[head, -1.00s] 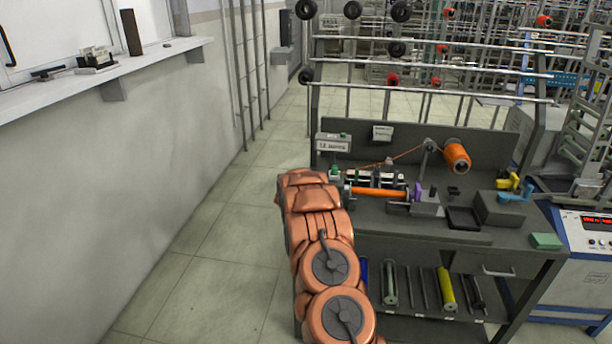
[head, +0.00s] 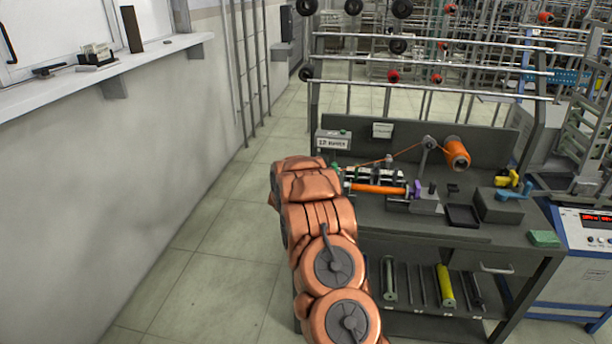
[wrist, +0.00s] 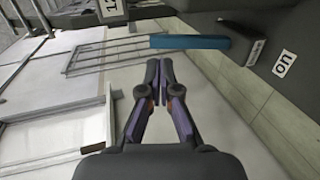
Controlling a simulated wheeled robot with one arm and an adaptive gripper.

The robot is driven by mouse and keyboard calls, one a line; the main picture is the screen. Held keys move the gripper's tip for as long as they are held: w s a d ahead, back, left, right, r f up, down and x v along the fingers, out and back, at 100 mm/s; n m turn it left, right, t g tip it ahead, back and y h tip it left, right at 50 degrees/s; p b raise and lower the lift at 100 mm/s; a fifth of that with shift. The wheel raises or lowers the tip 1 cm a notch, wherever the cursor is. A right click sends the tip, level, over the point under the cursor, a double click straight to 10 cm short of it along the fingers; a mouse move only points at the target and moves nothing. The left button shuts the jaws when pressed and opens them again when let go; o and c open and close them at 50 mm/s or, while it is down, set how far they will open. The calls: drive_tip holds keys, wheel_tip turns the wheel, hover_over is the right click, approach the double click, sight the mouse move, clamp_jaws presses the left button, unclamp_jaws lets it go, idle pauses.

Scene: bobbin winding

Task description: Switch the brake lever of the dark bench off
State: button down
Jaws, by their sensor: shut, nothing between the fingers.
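The dark bench (head: 455,222) stands right of my arm in the head view. In the wrist view, its dark side panel (wrist: 240,14) runs along the top right. A blue bar (wrist: 190,41), which looks like the brake lever's handle, sticks out from the panel towards the left. A white "on" label (wrist: 284,64) is on the panel to its right, beside a smaller label (wrist: 255,51) that I cannot read. My gripper (wrist: 165,62) is shut and empty. Its tips appear just below the blue bar; I cannot tell whether they touch. My arm hides the gripper and lever in the head view.
A winder with an orange bobbin (head: 378,188) and an orange thread spool (head: 456,154) are on the bench top. Rods and a yellow tube (head: 445,287) lie on the lower shelf. A pale wall (head: 90,200) bounds the left. Tiled floor (head: 205,255) between is clear.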

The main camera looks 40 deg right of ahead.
drive_tip(key=b+v, duration=0.2)
drive_tip(key=v, duration=0.6)
drive_tip(key=shift+r, duration=0.4)
drive_tip(key=shift+w, duration=0.15)
drive_tip(key=a+r+m+y, duration=0.1)
drive_tip(key=a+r+y, duration=0.15)
drive_tip(key=a, duration=0.55)
drive_tip(key=a+r+y, duration=0.1)
drive_tip(key=a+y, duration=0.3)
drive_tip(key=a, duration=0.4)
drive_tip(key=s+a+r+m+g+y, duration=0.2)
drive_tip(key=s+a+y, duration=0.2)
drive_tip(key=s+a, duration=0.8)
drive_tip(key=s+a+m+g+y, duration=0.1)
drive_tip(key=s+a+g, duration=0.2)
drive_tip(key=s+a, duration=0.45)
drive_tip(key=s+a+m+g+y, duration=0.15)
drive_tip(key=s+a, duration=0.35)
drive_tip(key=s, duration=0.5)
drive_tip(key=s+r+m+g+h, duration=0.1)
drive_tip(key=s+g, duration=0.4)
drive_tip(key=s, duration=1.4)
drive_tip(key=shift+s+r+m+h, duration=0.3)
drive_tip(key=shift+s+r+m, duration=0.1)
drive_tip(key=shift+m, duration=0.35)
